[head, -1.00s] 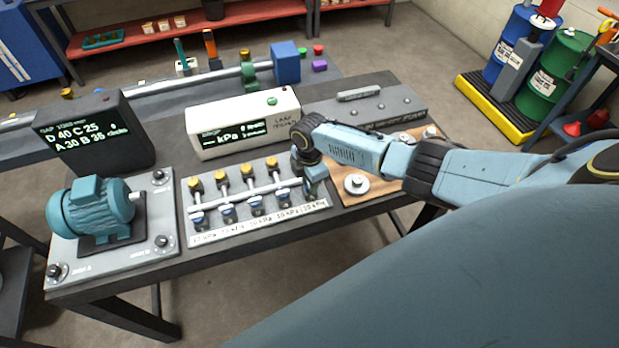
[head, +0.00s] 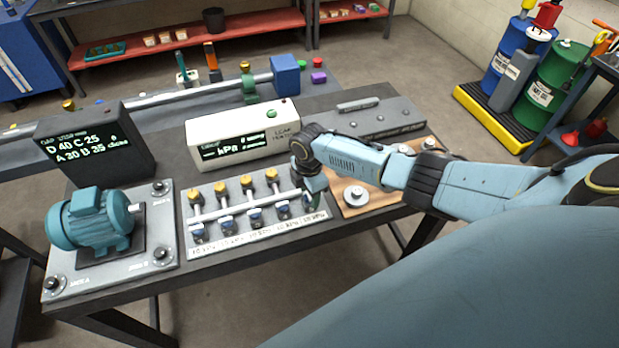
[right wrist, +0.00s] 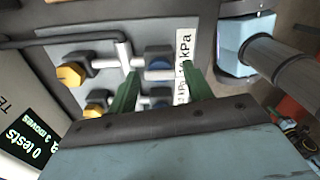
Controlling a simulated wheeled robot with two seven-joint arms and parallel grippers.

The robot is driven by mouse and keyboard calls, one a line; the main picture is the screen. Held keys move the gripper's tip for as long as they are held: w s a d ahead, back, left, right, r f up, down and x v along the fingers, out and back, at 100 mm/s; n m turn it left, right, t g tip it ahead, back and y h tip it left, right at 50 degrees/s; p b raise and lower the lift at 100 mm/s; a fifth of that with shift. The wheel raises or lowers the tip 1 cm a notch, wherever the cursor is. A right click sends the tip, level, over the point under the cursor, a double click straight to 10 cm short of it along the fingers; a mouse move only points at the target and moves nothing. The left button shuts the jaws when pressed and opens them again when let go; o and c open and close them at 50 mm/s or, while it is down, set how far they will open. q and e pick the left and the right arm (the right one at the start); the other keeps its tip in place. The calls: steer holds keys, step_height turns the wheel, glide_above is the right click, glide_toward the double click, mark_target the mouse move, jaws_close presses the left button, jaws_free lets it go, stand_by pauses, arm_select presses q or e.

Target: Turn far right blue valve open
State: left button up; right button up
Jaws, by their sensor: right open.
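The valve panel (head: 235,240) lies on the table with a row of yellow valves behind a row of blue valves. My right gripper (head: 313,205) points down over the panel's right end and hides the far right blue valve in the head view. In the right wrist view, the far right blue valve (right wrist: 158,60) sits between the tips of my open green fingers (right wrist: 158,78). I cannot tell whether they touch it. Another blue valve (right wrist: 158,98) is nearer the gripper body. The left gripper is not in view.
A white kPa display box (head: 235,145) stands behind the panel. A teal motor (head: 90,218) on a grey plate is at the left. A wooden board (head: 375,200) with metal discs lies to the right, under my right arm. The table's front edge is close to the panel.

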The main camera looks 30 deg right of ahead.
mark_target(309, 197)
step_height(309, 197, up, 13)
steer(key=shift+p, duration=0.35)
stand_by(0.4)
